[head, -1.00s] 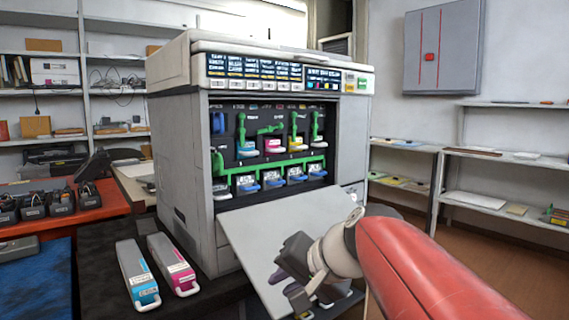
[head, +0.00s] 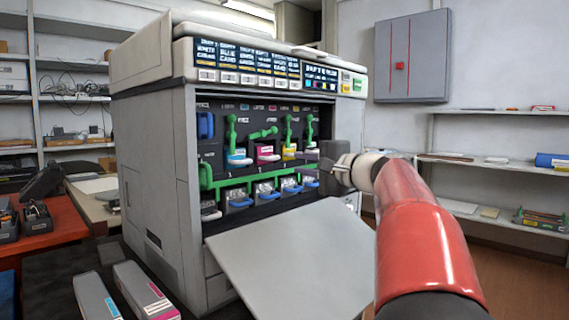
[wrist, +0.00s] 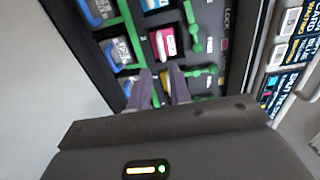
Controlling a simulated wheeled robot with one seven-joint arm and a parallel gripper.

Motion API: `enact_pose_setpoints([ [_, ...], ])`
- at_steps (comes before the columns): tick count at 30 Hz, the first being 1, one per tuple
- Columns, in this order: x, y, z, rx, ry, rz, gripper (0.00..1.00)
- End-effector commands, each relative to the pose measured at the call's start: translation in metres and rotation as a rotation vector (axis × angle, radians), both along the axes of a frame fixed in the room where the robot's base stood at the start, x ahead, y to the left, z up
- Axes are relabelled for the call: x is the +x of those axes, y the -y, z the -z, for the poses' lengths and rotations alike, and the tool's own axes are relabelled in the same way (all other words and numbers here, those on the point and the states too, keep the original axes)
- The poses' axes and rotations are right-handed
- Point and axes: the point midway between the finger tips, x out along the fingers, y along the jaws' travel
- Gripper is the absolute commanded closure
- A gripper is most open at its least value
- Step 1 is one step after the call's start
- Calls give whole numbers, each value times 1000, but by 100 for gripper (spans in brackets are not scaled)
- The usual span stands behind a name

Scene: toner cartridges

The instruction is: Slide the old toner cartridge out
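The printer (head: 155,150) stands open. Its bay holds toner cartridges in a row: cyan (head: 238,159), magenta (head: 267,154) and yellow (head: 289,152). The green lever above magenta (head: 263,133) lies sideways; those above cyan (head: 231,130) and yellow (head: 288,128) stand upright. My gripper (head: 325,165) is in front of the bay's right side and hides part of it. In the wrist view, its two fingers (wrist: 161,88) are apart with nothing seen held, pointing towards the magenta (wrist: 165,42) and yellow (wrist: 169,72) cartridges. Which cartridge is old is not readable.
The lowered front door (head: 290,255) juts out below the bay. A green bar (head: 265,178) runs over blue-handled containers (head: 240,200). Boxed cyan (head: 97,297) and magenta (head: 146,291) cartridges lie at lower left. Shelves (head: 490,163) line the right wall.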

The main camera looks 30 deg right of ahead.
Motion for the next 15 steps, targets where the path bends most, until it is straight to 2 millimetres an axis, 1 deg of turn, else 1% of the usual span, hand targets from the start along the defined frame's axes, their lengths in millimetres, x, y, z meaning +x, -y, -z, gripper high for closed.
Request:
enact_pose_setpoints([
  [4, 4, 1, -2, 5, 4, 2, 80],
  [7, 13, -3, -3, 5, 2, 0, 80],
  [15, 49, -16, -4, 6, 2, -1, 80],
])
